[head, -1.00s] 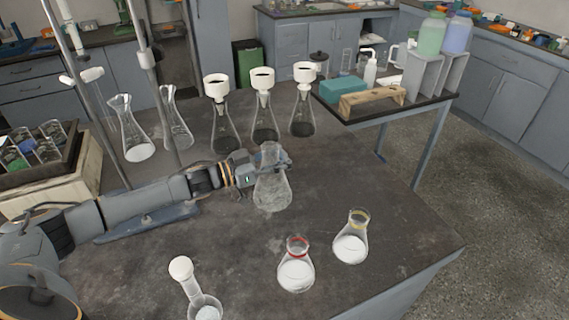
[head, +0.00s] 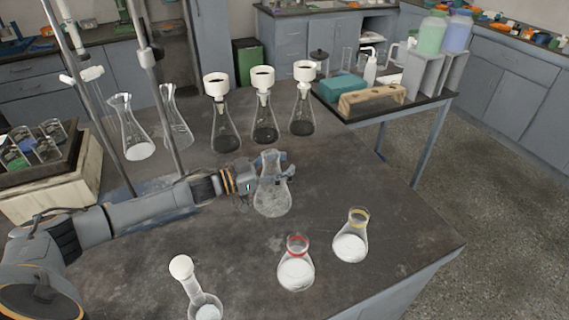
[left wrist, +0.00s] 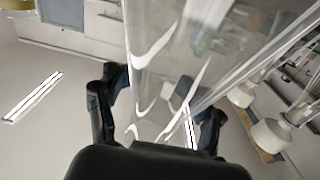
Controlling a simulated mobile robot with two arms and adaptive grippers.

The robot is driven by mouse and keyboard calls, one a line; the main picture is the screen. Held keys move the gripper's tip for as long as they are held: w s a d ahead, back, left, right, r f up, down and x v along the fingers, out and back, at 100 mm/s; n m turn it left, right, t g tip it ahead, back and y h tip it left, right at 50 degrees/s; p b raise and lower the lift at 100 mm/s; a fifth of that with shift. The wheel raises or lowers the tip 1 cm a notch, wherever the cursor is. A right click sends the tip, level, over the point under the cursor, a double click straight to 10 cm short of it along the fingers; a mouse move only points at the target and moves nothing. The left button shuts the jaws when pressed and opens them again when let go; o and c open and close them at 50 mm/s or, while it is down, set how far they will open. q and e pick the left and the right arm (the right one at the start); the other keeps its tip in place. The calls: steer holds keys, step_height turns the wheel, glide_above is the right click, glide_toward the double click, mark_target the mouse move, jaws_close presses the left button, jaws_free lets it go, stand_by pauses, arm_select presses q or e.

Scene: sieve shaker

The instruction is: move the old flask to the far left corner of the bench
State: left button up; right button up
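The flask in my left gripper is a clear, hazy, empty-looking conical flask (head: 272,198), upright over the middle of the bench (head: 340,180). I take it for the old flask. My left gripper (head: 285,171) comes from the left and has its fingers around the flask's upper part. In the left wrist view the glass (left wrist: 165,80) fills the centre, with a dark finger on each side (left wrist: 160,112). I cannot tell whether its base touches the bench. My right gripper is not in view.
Several funnel-topped flasks (head: 264,125) stand at the back. Red-collared (head: 296,272) and yellow-collared (head: 350,246) flasks and a stoppered flask (head: 204,306) stand in front.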

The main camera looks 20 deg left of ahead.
mark_target(260, 186)
arm_select(q)
steer(key=shift+r, duration=0.1)
steer(key=shift+s+a, duration=0.15)
steer(key=shift+a, duration=0.05)
steer(key=p+v, duration=0.2)
steer(key=v, duration=0.4)
steer(key=shift+s+a, duration=0.15)
steer(key=shift+s, duration=0.05)
steer(key=shift+s+a, duration=0.2)
